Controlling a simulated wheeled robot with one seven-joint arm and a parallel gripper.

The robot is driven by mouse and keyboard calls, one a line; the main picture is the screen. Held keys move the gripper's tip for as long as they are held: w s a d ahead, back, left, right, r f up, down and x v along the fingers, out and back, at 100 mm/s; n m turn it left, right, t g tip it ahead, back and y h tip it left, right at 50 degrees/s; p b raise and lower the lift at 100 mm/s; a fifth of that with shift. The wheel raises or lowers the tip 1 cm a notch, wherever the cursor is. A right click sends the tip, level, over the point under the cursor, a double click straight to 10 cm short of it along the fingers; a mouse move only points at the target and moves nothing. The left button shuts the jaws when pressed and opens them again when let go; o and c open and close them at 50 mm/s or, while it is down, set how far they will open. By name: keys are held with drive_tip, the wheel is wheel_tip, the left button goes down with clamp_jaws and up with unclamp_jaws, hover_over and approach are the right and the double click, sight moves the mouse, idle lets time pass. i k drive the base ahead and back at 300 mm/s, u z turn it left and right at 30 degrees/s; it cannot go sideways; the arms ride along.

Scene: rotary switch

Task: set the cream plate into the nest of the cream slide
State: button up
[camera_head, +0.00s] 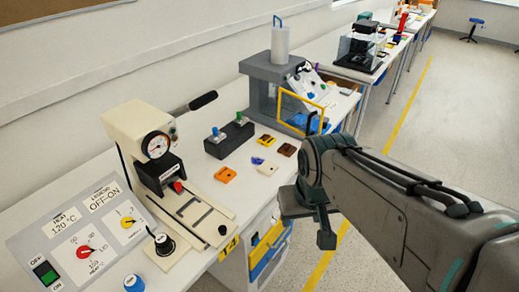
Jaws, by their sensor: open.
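A small cream plate (268,169) lies flat on the white bench, between the orange plate and my gripper. The cream slide (204,222) lies low in front of the cream press with the round gauge. It has dark lines across it and a dark knob at its front end; its nest is too small to make out clearly, and I see no plate in it. My gripper (308,219) is open, points down and looks empty. It appears to the right of the cream plate, by the bench's front edge, and apart from it.
Near the cream plate lie an orange plate (225,175), a purple piece (257,160), a yellow piece (265,141) and a brown piece (287,149). The cream press (140,135) has a black-gripped lever. A grey press (264,85) stands behind. A control panel (85,235) is at left.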

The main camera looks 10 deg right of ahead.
sight(214, 228)
drive_tip(key=z, duration=1.7)
drive_tip(key=i, duration=1.55)
drive_tip(key=u, duration=3.7)
